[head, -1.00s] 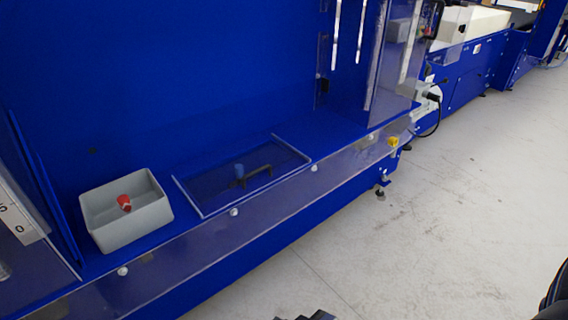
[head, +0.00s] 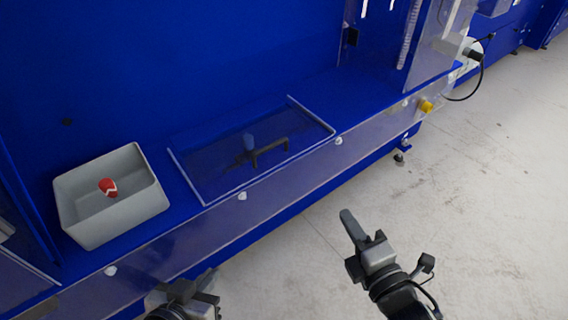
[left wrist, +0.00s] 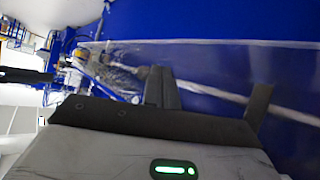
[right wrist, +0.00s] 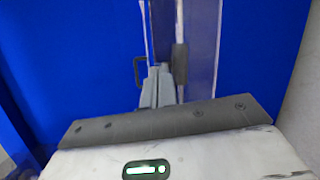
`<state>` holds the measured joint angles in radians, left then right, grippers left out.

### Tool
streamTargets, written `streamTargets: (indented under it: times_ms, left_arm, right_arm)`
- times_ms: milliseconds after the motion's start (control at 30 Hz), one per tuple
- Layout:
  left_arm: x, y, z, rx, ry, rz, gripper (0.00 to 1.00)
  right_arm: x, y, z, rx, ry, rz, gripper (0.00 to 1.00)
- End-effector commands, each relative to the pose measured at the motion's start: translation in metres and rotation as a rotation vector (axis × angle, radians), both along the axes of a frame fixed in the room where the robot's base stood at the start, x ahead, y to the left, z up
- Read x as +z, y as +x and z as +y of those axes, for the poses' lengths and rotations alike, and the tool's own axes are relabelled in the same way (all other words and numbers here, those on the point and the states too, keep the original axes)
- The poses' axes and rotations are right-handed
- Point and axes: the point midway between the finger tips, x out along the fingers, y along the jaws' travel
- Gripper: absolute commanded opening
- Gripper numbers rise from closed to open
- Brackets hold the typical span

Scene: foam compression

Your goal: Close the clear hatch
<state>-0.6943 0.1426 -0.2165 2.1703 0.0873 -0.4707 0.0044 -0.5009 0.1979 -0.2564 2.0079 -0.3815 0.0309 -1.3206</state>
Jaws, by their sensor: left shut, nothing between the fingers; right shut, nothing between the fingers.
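The clear hatch (head: 215,150) is a see-through panel with pale edges and appears to lie low over the blue ledge in the head view. I cannot tell whether it is fully seated. My right gripper (head: 358,228) is shut and empty, in front of the ledge and apart from the hatch. My left gripper (head: 200,285) is shut and empty, low at the ledge's front, left of the hatch. A dark loop (right wrist: 140,72) shows beyond the fingers in the right wrist view.
A grey bin (head: 140,205) with a red object (head: 108,187) inside stands left of the hatch. A clear strip (head: 300,180) with white bolts runs along the ledge front. A yellow knob (head: 426,106) sits at its right end. The floor at right is open.

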Motion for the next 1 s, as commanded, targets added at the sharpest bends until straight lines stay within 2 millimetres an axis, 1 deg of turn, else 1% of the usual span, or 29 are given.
streamTargets:
  times_ms: [33, 100, 200, 300, 400, 533, 667, 800, 1000]
  left_arm:
    - [-0.005, 0.0, -0.001, 0.001, -0.006, -0.006, 0.0]
    - [-0.006, 0.0, -0.001, 0.002, -0.013, -0.011, 0.0]
    - [-0.006, 0.001, -0.002, 0.004, -0.022, -0.018, 0.0]
    - [-0.006, 0.002, -0.003, 0.005, -0.028, -0.023, 0.0]
    - [-0.005, 0.002, -0.003, 0.006, -0.032, -0.028, 0.0]
    - [0.0, 0.003, -0.003, 0.007, -0.036, -0.034, 0.0]
    - [0.004, 0.003, -0.003, 0.007, -0.036, -0.034, 0.0]
    - [0.006, 0.002, -0.003, 0.009, -0.037, -0.026, 0.0]
    - [0.002, 0.0, -0.002, 0.011, -0.035, -0.006, 0.0]
  right_arm:
    - [0.002, 0.005, 0.006, 0.044, -0.194, -0.134, 0.0]
    - [0.009, 0.008, 0.015, 0.093, -0.451, -0.311, 0.0]
    - [0.015, 0.008, 0.027, 0.135, -0.752, -0.533, 0.0]
    - [0.02, 0.007, 0.037, 0.153, -0.962, -0.698, 0.0]
    - [0.021, 0.006, 0.043, 0.159, -1.085, -0.797, 0.0]
    - [0.024, 0.01, 0.048, 0.159, -1.141, -0.844, 0.0]
    - [0.03, 0.023, 0.058, 0.158, -1.143, -0.846, 0.0]
    - [0.036, 0.047, 0.075, 0.157, -1.141, -0.846, 0.0]
    - [0.044, 0.081, 0.1, 0.157, -1.14, -0.843, 0.0]
